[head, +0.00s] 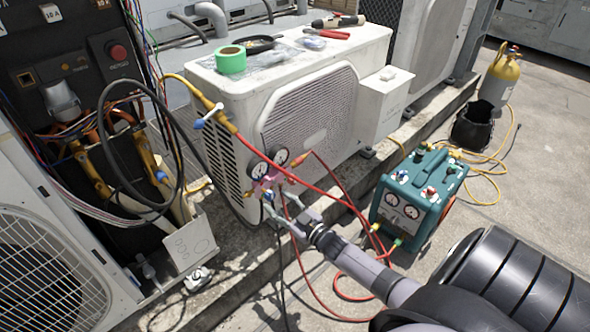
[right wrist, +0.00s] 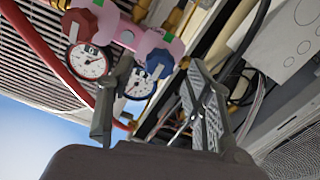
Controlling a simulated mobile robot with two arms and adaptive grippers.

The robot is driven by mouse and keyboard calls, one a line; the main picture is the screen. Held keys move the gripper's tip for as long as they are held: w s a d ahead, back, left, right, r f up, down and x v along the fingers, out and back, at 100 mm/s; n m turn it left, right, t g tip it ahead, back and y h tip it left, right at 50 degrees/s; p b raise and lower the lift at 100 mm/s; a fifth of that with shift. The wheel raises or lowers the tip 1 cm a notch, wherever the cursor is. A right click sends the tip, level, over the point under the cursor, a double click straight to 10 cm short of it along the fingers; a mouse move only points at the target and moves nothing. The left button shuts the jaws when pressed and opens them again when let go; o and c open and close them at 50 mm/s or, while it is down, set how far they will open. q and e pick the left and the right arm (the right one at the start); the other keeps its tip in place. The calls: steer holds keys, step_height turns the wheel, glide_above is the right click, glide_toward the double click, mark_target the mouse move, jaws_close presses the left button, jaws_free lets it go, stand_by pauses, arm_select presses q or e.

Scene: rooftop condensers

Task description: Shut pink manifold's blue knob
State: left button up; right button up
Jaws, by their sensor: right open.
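The pink manifold (head: 262,184) hangs in front of the white condenser, with two round gauges (head: 258,170) above it. Its blue knob (head: 268,196) faces my right gripper (head: 284,208). In the right wrist view the pink body (right wrist: 150,42) crosses the top, and the blue knob (right wrist: 159,64) appears between the two fingertips (right wrist: 160,68) of my open right gripper. The fingers are apart, one on each side of the knob; I cannot tell whether either touches it. A dark red knob (right wrist: 80,25) is to the left. My left gripper is not in view.
Red hoses (head: 335,195) and a black hose run close around the manifold. The white condenser (head: 225,95) stands behind, bearing green tape (head: 231,60) and tools. A teal recovery unit (head: 425,195) stands to the right. An open wired panel (head: 90,60) is at left.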

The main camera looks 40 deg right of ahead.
steer(key=s, duration=0.8)
steer(key=shift+s+d, duration=0.15)
steer(key=shift+d, duration=0.15)
